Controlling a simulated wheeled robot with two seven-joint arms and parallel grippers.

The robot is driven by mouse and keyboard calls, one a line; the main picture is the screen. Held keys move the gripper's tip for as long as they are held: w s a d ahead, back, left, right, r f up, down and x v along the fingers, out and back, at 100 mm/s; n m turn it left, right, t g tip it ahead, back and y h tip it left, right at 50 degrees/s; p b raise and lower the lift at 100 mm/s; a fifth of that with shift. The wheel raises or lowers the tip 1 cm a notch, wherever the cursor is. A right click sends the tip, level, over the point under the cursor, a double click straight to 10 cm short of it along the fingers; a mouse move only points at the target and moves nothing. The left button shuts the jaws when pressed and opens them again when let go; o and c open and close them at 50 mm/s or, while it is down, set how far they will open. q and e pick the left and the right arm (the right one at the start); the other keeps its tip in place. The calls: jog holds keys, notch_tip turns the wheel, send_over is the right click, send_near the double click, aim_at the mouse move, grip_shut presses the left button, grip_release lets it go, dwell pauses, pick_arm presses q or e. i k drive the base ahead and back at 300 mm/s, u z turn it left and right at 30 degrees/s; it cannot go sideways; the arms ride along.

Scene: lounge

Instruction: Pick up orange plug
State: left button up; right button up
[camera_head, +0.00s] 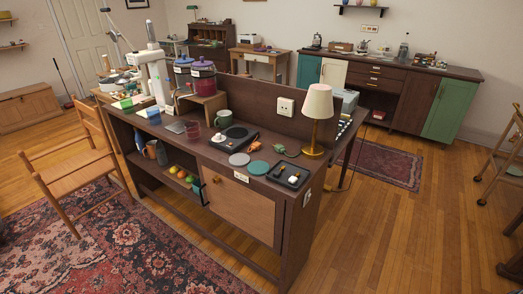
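A green plug-like piece (279,149) with a cord lies farther right on the desk, near the lamp. A white wall socket (286,107) is on the desk's upright back panel. Neither of my grippers is in view.
A lamp (317,103), round coasters (258,168), a black tray (288,175) and a green mug (223,118) crowd the desktop. A wooden chair (75,160) stands at left on a patterned rug (130,250).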

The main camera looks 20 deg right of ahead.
aim_at(256, 146)
jog(key=u, duration=0.2)
jog(key=i, duration=1.1)
jog(key=z, duration=0.2)
